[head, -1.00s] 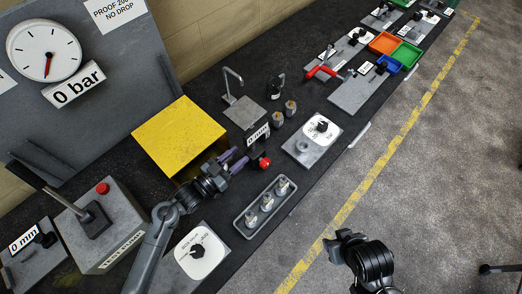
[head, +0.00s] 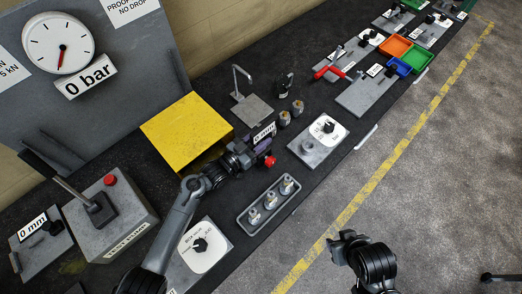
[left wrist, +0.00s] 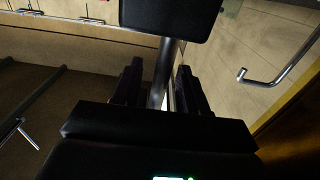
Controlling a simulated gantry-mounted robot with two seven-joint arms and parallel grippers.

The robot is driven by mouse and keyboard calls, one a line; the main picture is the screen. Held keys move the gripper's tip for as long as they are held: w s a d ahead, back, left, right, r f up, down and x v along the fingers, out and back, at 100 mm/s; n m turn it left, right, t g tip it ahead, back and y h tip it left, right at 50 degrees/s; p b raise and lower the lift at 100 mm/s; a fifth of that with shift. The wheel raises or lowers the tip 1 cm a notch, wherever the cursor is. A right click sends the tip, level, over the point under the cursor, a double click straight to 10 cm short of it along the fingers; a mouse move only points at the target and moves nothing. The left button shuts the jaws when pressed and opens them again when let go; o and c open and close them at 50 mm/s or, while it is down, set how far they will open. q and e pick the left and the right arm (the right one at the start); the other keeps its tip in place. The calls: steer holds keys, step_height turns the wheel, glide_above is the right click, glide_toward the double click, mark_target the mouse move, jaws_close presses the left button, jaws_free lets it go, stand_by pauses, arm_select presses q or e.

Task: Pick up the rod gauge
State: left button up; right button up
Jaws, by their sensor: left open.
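What I take for the rod gauge is the small stand with a "0 mm" sign (head: 263,131) beside the yellow block in the head view. A red knob (head: 270,161) shows near its foot. My left gripper (head: 262,147) is at the stand, just below the sign, and partly hides it. In the left wrist view, a dark box (left wrist: 170,18) tops a thin upright post (left wrist: 160,75). The post stands between the parted fingers of my left gripper (left wrist: 161,88); contact cannot be made out. My right gripper (head: 343,240) is over the floor, away from the bench; its jaws are unclear.
The yellow block (head: 185,130) stands left of the gripper. A grey tray with several fittings (head: 269,200) lies in front. A plate with a white dial (head: 325,130) is to the right, and two small cylinders (head: 284,118) stand behind. Bare bench between them is narrow.

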arm_select(q)
steer(key=shift+c, duration=0.3)
jaws_close()
stand_by(1.0)
steer(key=shift+r, duration=0.2)
